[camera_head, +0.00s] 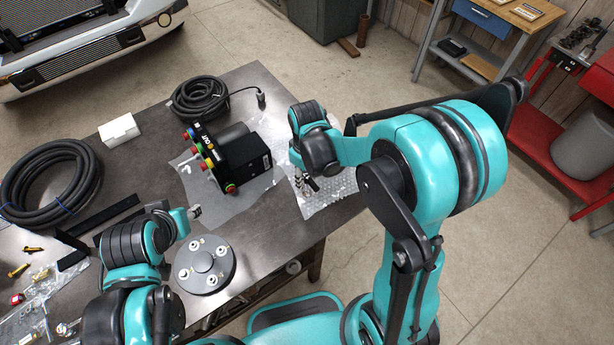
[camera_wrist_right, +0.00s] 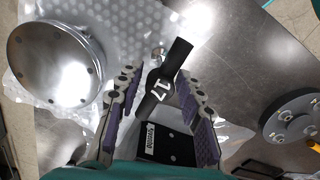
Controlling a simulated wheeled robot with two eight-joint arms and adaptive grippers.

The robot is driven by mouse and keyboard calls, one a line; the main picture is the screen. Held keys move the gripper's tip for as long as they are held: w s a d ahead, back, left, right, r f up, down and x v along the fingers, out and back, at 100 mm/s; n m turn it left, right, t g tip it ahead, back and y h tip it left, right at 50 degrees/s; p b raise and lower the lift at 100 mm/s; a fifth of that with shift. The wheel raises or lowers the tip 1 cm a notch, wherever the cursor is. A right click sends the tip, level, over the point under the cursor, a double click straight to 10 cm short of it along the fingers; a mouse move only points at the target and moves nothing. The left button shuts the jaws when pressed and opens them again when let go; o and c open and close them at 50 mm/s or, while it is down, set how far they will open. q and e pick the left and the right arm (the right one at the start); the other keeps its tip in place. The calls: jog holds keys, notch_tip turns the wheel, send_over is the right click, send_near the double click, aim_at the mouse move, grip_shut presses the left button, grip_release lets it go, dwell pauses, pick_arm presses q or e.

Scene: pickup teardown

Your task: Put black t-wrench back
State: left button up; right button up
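The black t-wrench (camera_wrist_right: 164,80), marked with a white 17, shows between the fingers of my right gripper in the right wrist view. Its bar runs diagonally and the rest of it is hidden. My right gripper (camera_wrist_right: 158,84) has its fingers spread on either side of the wrench, with a gap visible at least on the left. In the head view my right gripper (camera_head: 304,182) is over the bubble wrap at the table's right edge, partly hidden by my arm. My left gripper (camera_head: 194,212) is above the table near the grey disc, its fingers too small to judge.
A grey studded disc (camera_head: 205,264) lies near the table's front edge. A black device with coloured buttons (camera_head: 232,160) sits on plastic sheeting. A shiny round metal part (camera_wrist_right: 54,66) lies on bubble wrap (camera_wrist_right: 130,22). Coiled black hose (camera_head: 48,178), a cable coil (camera_head: 200,98) and a white box (camera_head: 119,130) occupy the left and back.

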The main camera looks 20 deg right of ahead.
pick_arm(q)
jog(key=shift+r, duration=0.15)
pick_arm(e)
jog(key=shift+r, duration=0.15)
jog(key=shift+r+p, duration=0.3)
jog(key=shift+r, duration=0.05)
notch_tip(320, 180, up, 11)
jog(key=p, duration=0.2)
pick_arm(q)
jog(key=shift+r, duration=1.25)
pick_arm(e)
jog(key=s+d+r+m+t, duration=0.2)
jog(key=s+m+t, duration=0.1)
jog(key=s, duration=0.2)
jog(key=s+d+r+m+t, duration=0.2)
jog(key=s+m+t, duration=0.2)
jog(key=s, duration=0.1)
jog(key=shift+s+d+r, duration=0.15)
jog(key=shift+d+r, duration=0.2)
jog(key=shift+r, duration=0.05)
pick_arm(q)
notch_tip(320, 180, down, 16)
jog(key=b, duration=1.5)
jog(key=shift+r, duration=0.5)
pick_arm(e)
notch_tip(320, 180, down, 15)
pick_arm(q)
jog(key=shift+r, duration=0.1)
pick_arm(e)
jog(key=shift+r, duration=0.1)
